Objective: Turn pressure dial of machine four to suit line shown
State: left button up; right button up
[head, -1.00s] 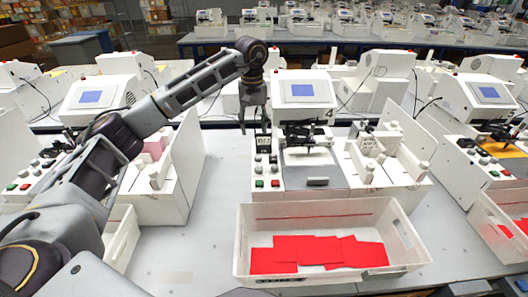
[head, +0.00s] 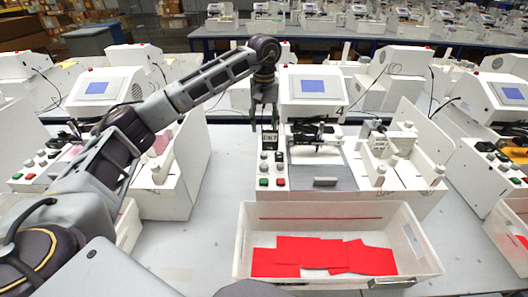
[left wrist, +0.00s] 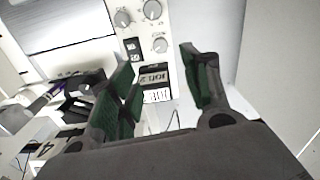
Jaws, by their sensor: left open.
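Machine four (head: 335,92) is the white plotter in the middle, with a blue screen (head: 312,86). Its control panel (head: 272,183) on the left has grey dials, a green and a red button, and a small dark display (head: 269,141). In the left wrist view several dials show, one of them (left wrist: 160,45) beside the display (left wrist: 155,77); I cannot read its text surely. My left gripper (head: 264,126) is open and empty, pointing down over the panel's far end, above the display. Its fingers (left wrist: 160,85) frame the display in the wrist view, apart from the dials. My right gripper is out of view.
A white bin (head: 335,210) with red sheets (head: 320,255) stands in front of the machine. Similar machines stand left and right, with more behind. The pen carriage (head: 318,130) is close right of the gripper. A tall white side wall (head: 193,165) stands on the left.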

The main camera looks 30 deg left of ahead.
aim_at(264, 154)
pick_arm(q)
jog(key=shift+f+p, duration=0.75)
jog(key=shift+f, duration=5.7)
jog(key=c, duration=1)
jog(key=shift+c, duration=0.2)
